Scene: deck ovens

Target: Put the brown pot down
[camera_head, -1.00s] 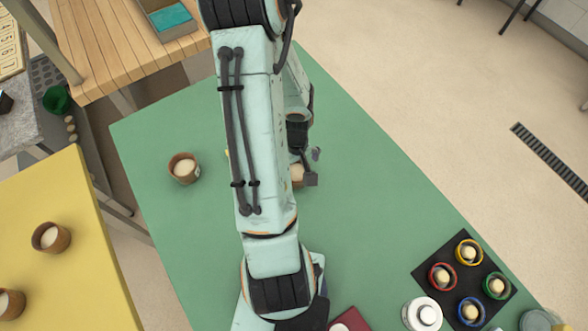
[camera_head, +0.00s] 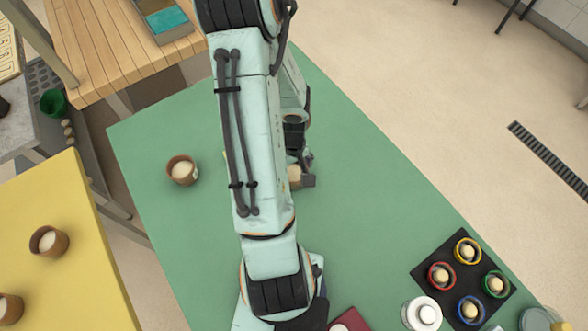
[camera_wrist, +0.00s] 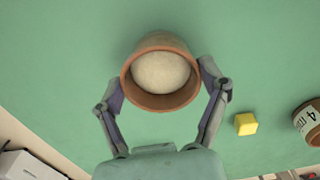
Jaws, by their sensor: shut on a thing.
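The brown pot (camera_wrist: 160,101), with pale contents, sits between the two fingers of my gripper (camera_wrist: 162,84) in the wrist view. The fingers press on its opposite sides, so my gripper is shut on it. In the head view a small part of the pot (camera_head: 295,178) shows beside my arm, over the green table (camera_head: 370,215). My arm hides the rest of it there. I cannot tell whether its base touches the table.
Another brown pot (camera_head: 182,170) stands on the green table to the left; it shows a "4" in the wrist view (camera_wrist: 309,122). A yellow cube (camera_wrist: 246,124) lies between the pots. A black mat (camera_head: 445,285) with coloured rings is at lower right. Table right of my gripper is clear.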

